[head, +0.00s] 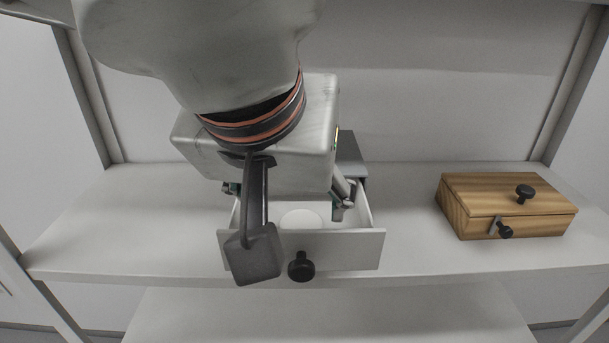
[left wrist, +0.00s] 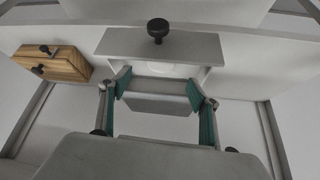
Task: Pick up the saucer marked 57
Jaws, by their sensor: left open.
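A pale round saucer (head: 301,218) lies in the open white drawer (head: 345,250). Its far side is hidden behind my left gripper, and I cannot read any mark on it. My left gripper (head: 287,203) is above the drawer, pointing down, with its fingers apart and nothing between them. In the left wrist view, the green-padded fingers of my left gripper (left wrist: 160,90) are spread across the drawer (left wrist: 165,46); the saucer is hard to make out there. My right gripper is not in view.
The drawer front has a black knob (head: 301,266). A grey drawer housing (head: 351,152) stands behind it, mostly hidden by my arm. A wooden box (head: 507,208) with black knobs sits at the right on the white shelf (head: 110,225). The shelf's left part is clear.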

